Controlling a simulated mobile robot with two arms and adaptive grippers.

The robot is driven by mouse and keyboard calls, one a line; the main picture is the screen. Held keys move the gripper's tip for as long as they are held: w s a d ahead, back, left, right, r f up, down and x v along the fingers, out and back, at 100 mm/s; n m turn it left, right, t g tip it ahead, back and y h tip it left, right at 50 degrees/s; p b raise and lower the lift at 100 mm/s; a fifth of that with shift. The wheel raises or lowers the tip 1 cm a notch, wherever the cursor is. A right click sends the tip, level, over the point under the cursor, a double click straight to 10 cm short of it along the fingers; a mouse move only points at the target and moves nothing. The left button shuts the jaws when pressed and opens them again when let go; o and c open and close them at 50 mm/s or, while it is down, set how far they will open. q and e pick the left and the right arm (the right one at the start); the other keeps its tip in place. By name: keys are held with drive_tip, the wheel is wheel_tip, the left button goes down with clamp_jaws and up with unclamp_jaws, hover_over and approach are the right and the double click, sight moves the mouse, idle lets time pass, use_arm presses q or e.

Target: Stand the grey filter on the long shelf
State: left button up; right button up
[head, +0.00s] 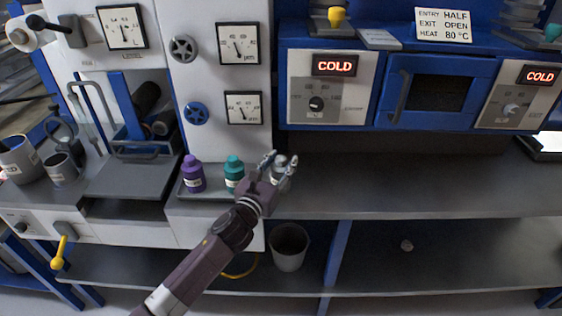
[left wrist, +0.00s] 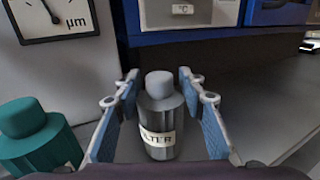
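The grey filter (head: 279,171) is a grey bottle with a rounded cap, upright at the right end of a small tray (head: 213,195). In the left wrist view the grey filter (left wrist: 160,120) shows a partly hidden label ending in "LTER". My left gripper (head: 279,161) is open, with its fingers on either side of the filter. In the left wrist view a gap shows between the bottle and each finger of the gripper (left wrist: 159,90). A long grey shelf surface (head: 430,190) runs to the right under the blue oven unit. My right gripper is not in view.
A teal bottle (head: 234,173) and a purple bottle (head: 193,174) stand left of the filter. The blue oven unit (head: 440,90) overhangs the shelf's back. The long surface looks clear.

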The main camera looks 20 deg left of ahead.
use_arm(q)
drive_tip(key=shift+r, duration=0.2)
drive_tip(key=shift+s+f, duration=0.15)
drive_tip(key=shift+s, duration=0.15)
drive_tip(key=s+a+b, duration=0.1)
drive_tip(key=s, duration=1)
drive_tip(key=shift+s+a, duration=0.2)
